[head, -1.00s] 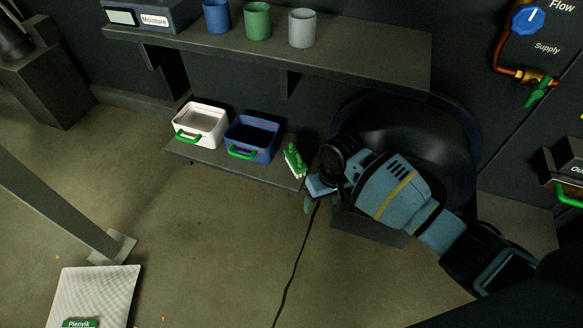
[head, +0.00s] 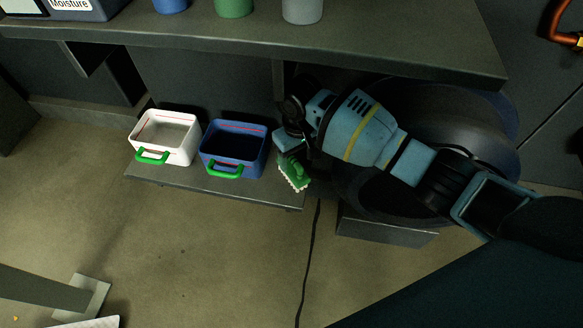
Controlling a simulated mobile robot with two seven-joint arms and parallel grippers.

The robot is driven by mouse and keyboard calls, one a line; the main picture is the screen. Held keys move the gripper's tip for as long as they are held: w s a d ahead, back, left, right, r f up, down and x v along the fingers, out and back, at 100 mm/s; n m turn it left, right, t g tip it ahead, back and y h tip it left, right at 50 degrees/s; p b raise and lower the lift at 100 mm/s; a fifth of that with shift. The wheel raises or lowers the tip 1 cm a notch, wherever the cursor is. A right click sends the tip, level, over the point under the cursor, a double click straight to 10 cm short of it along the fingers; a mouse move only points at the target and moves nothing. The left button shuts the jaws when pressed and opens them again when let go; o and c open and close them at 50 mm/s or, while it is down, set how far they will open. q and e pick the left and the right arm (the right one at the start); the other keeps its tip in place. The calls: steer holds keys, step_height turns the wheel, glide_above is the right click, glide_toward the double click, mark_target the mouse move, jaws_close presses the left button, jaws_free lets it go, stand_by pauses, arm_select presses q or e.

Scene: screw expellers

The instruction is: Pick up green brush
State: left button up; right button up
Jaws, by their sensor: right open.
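The green brush (head: 294,173) with pale bristles lies at the right end of the low shelf (head: 225,189), beside the blue bin. My right gripper (head: 291,150) is at the brush's upper end, coming in from the right. It is open. The arm's wrist covers part of the brush, and I cannot tell whether the fingers touch it. My left gripper is not in view.
A blue bin (head: 211,165) and a white bin (head: 188,153), both with green handles, stand left of the brush. An upper shelf (head: 330,52) with several cups overhangs. A large dark round vessel (head: 480,150) stands behind my arm. A dark cable (head: 309,260) runs across the floor.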

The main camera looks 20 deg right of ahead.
mark_target(295, 170)
step_height(295, 170, down, 2)
steer(key=shift+f+b, duration=0.1)
steer(key=shift+b, duration=0.25)
steer(key=shift+f, duration=0.2)
steer(key=f+b, duration=0.2)
steer(key=f, duration=0.1)
steer(key=f+b, duration=0.1)
steer(key=shift+a+f, duration=0.2)
steer(key=shift+a, duration=0.1)
steer(key=shift+f, duration=0.2)
steer(key=shift+r, duration=0.1)
steer(key=shift+c, duration=0.5)
